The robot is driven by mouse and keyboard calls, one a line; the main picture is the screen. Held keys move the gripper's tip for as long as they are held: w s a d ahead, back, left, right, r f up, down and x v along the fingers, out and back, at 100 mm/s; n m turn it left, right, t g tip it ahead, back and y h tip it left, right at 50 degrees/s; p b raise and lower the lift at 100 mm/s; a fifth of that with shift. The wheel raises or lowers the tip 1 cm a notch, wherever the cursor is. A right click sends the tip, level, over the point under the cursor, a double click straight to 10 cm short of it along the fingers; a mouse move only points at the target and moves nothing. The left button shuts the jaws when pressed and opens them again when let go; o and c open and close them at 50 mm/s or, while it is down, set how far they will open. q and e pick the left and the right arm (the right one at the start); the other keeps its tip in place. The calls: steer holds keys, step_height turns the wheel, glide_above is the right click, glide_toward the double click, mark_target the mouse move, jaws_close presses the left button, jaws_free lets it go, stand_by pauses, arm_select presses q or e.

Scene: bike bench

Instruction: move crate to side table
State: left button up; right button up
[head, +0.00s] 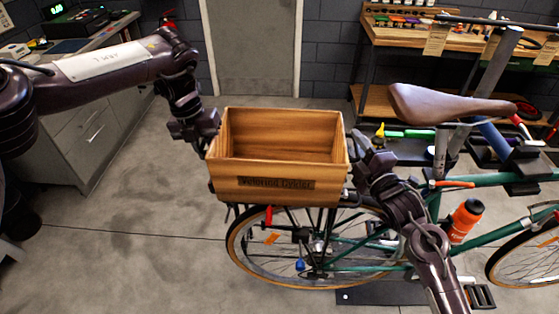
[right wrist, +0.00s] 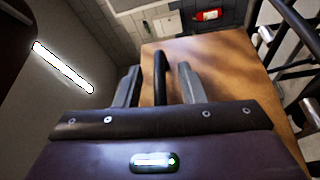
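The wooden crate (head: 280,171), open-topped and empty inside, sits level over the rear wheel of the green bicycle, with lettering on its front wall. My left gripper (head: 212,128) is at the crate's left side; its fingers are too small and dark to tell open from shut. My right gripper (head: 358,147) is at the crate's right side. In the right wrist view its two grey fingers (right wrist: 161,86) stand apart, either side of a dark bar (right wrist: 160,70), seemingly a crate handle, with gaps on both sides. Wood (right wrist: 225,75) shows beyond them.
A grey drawer cabinet (head: 95,135) with a worktop stands at the left; I cannot tell whether it is the side table. A wooden workbench (head: 410,38) stands at the back right. The bicycle's saddle (head: 445,104) is close right of the crate.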

arm_select(q)
jaws_close()
arm_select(e)
steer(key=c, duration=0.6)
jaws_close()
steer(key=shift+f, duration=0.1)
stand_by(0.4)
arm_select(q)
steer(key=shift+w+r, duration=0.15)
steer(key=shift+r, duration=0.1)
arm_select(e)
steer(key=shift+w+r, duration=0.1)
steer(key=shift+r, duration=0.15)
